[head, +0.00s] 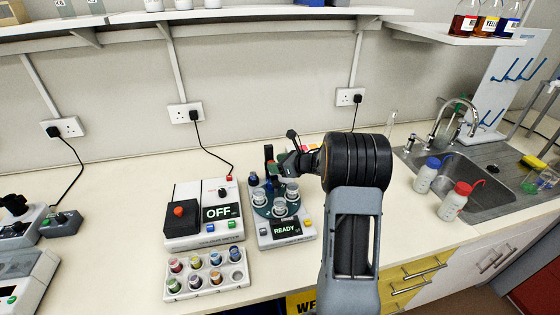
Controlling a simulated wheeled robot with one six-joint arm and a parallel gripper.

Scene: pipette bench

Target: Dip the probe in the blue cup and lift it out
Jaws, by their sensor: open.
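My gripper (279,163) is open above the back of a small white device (286,240) whose screen reads READY. Clear cups (279,207) stand on the round dark platform of this device, below and in front of my gripper. A dark upright piece (268,154) beside my gripper may be the probe or part of the gripper; I cannot tell. A small dark blue item (253,179) stands at the device's back left. Which cup is the blue one is not clear. My wrist hides the area right of the device.
A white device reading OFF (201,240) stands left, with a white rack (206,291) of coloured vials in front. The far left bench has more instruments; the bench behind the devices is mostly clear.

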